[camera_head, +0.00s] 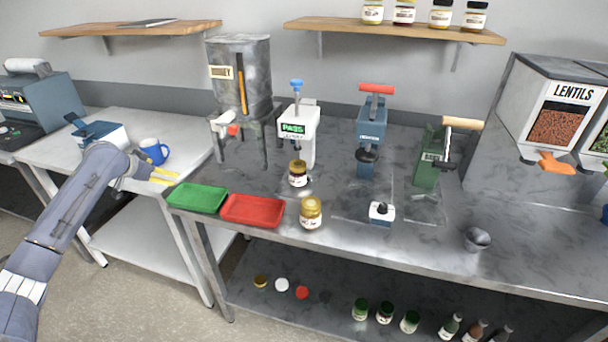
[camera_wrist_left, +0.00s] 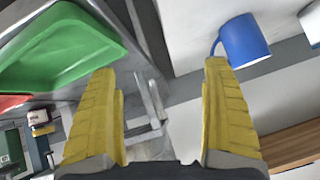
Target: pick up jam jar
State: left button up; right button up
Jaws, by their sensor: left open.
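A small jar with dark contents (camera_head: 298,174) stands upright at the foot of the white device with a green "PASS" display (camera_head: 298,132). A jar with yellow-amber contents (camera_head: 311,212) stands near the counter's front edge, right of the red tray. I cannot tell from the labels which one is jam. My left gripper (camera_head: 163,176) is open and empty, near the blue mug and left of the green tray, well away from both jars. In the left wrist view its two yellow fingers (camera_wrist_left: 162,75) are spread with nothing between them. My right gripper is not in view.
A green tray (camera_head: 197,198) and a red tray (camera_head: 252,211) lie along the counter's front edge. A blue mug (camera_head: 153,151) stands on the left table. Several jars (camera_head: 404,12) stand on the upper right shelf. Hand presses (camera_head: 371,140) and a lentil dispenser (camera_head: 559,115) stand farther right.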

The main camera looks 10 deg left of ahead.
pick_arm(q)
jog(key=w+d+m+h, duration=0.2)
jog(key=d, duration=0.5)
jog(key=w+d+m+h, duration=0.1)
jog(key=w+d+h, duration=0.2)
jog(key=d, duration=0.5)
jog(key=m+g+h, duration=0.1)
jog(key=m+h, duration=0.2)
jog(key=h, duration=0.2)
send_near(291, 171)
jog(key=shift+m, duration=0.3)
jog(key=x, duration=0.6)
jog(key=shift+w+f, duration=0.15)
jog(key=shift+w, duration=0.15)
jog(key=shift+d+x, duration=0.2)
jog(key=shift+x, duration=2.15)
jog(key=shift+w+d+f, duration=0.35)
jog(key=shift+w+d, duration=0.05)
jog(key=shift+d, duration=0.15)
jog(key=c, duration=1.6)
jog(key=shift+r, duration=0.1)
